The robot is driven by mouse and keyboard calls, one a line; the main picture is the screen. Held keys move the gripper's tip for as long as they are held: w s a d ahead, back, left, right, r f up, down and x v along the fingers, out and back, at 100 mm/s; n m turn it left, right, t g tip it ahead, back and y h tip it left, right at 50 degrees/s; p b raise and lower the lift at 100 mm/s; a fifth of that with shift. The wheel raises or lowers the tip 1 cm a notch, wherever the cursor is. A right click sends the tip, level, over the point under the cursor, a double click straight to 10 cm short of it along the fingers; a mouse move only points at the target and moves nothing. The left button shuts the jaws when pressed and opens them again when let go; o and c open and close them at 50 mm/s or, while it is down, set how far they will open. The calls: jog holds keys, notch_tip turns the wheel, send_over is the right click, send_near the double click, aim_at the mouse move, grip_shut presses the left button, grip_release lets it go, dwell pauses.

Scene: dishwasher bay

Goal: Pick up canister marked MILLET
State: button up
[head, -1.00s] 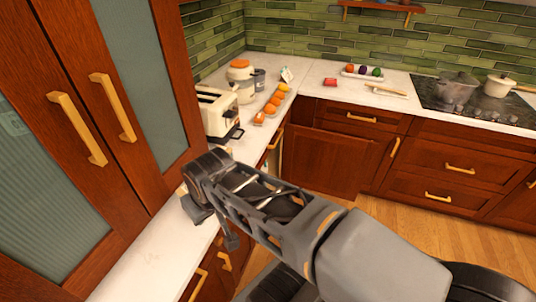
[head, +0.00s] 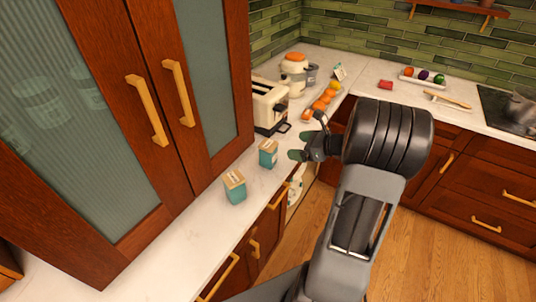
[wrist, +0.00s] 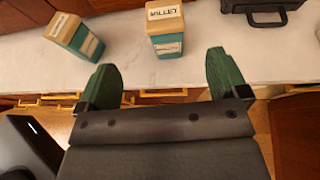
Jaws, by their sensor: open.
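The canister marked MILLET (wrist: 168,43) is a teal box with a tan top and a white label, upright on the counter. In the head view it is the canister (head: 268,156) nearer the toaster. My gripper (wrist: 162,66) is open, with its green fingers spread wide. In the wrist view the canister lies just beyond the fingertips, roughly centred between them, and nothing is held. In the head view my gripper (head: 299,147) is just right of the canister, off the counter's front edge.
A similar teal canister (head: 235,189) stands to the left, its label unreadable. A cream toaster (head: 269,105) with a black lever stands behind. Oranges (head: 321,104) lie farther along the counter. Tall cabinets (head: 130,110) rise at left; bare counter (head: 160,246) lies in front.

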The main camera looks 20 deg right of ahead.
aim_at(270, 144)
jog(key=shift+m, duration=0.3)
jog(key=x, duration=0.5)
jog(key=p+x, duration=0.1)
jog(key=x, duration=0.2)
jog(key=shift+w+d, duration=0.15)
jog(key=shift+d, duration=0.15)
jog(key=shift+p+x, duration=1)
jog(key=shift+x, duration=1.65)
jog(key=shift+c, duration=0.2)
jog(key=c, duration=1.1)
